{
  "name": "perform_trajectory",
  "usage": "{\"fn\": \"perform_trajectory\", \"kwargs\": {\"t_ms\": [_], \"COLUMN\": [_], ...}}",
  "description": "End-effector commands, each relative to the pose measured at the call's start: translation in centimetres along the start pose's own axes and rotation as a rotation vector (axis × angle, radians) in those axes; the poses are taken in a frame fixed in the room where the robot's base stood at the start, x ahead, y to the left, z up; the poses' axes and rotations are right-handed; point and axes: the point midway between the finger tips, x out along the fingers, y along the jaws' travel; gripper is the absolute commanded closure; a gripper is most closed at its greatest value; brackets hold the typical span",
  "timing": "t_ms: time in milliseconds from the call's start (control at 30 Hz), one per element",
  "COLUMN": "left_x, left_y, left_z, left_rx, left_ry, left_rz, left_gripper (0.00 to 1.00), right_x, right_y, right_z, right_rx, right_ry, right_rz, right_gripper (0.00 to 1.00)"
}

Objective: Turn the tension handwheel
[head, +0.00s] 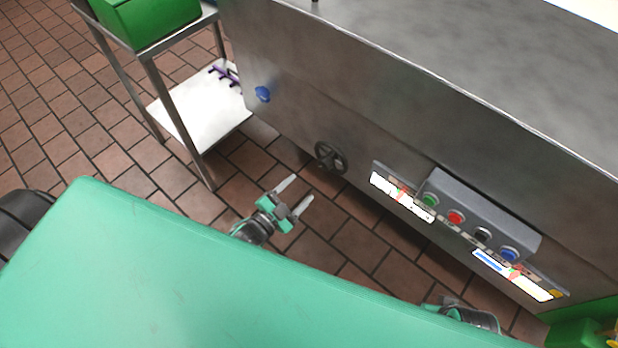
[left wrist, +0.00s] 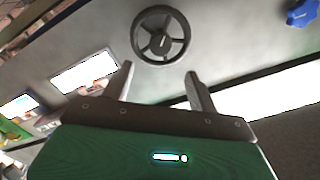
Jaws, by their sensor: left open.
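The tension handwheel is a dark spoked wheel (head: 331,157) on the lower front of the steel machine. It also shows in the left wrist view, a dark ring with spokes and a hub (left wrist: 161,36), just beyond my fingertips. My left gripper (head: 298,192) is open and empty, with its two fingers pointing toward the machine. In the left wrist view its fingertips (left wrist: 159,70) stand apart below the wheel, with a gap before it. Of my right arm only a small part shows at the bottom of the head view; its gripper is not visible.
A blue knob (head: 263,94) sits left of the wheel on the machine. A control box with coloured buttons (head: 481,217) and labels is to the right. A metal side table (head: 181,41) carries a green crate (head: 150,18). Tiled floor lies open before the machine.

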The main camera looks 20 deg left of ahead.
Motion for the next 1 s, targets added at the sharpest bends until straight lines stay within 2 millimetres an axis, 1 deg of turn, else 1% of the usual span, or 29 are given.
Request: {"fn": "perform_trajectory", "kwargs": {"t_ms": [33, 100, 200, 300, 900, 1000], "left_x": [-0.9, -1.7, -2.6, -3.0, -3.1, -3.0], "left_y": [0.0, 0.0, 0.0, 0.0, 0.0, 0.0], "left_z": [0.0, 0.0, 0.0, 0.0, 0.0, 0.1], "left_rx": [0.0, 0.0, 0.0, 0.001, 0.0, -0.013], "left_ry": [-0.001, -0.001, -0.001, 0.0, -0.001, -0.027], "left_rz": [0.001, 0.001, 0.001, 0.0, 0.0, 0.002], "left_gripper": [0.41, 0.41, 0.41, 0.41, 0.41, 0.41], "right_x": [0.1, 0.3, 0.4, 0.4, 0.2, 0.2], "right_y": [0.0, 0.0, -0.1, -0.1, -0.2, -0.2], "right_z": [0.0, 0.1, 0.2, 0.2, 0.3, 0.3], "right_rx": [0.0, 0.0, 0.001, 0.001, 0.003, 0.003], "right_ry": [-0.001, -0.004, -0.006, -0.004, -0.006, -0.006], "right_rz": [0.0, -0.001, -0.001, -0.002, -0.005, -0.005], "right_gripper": [1.0, 1.0, 1.0, 1.0, 1.0, 1.0]}}
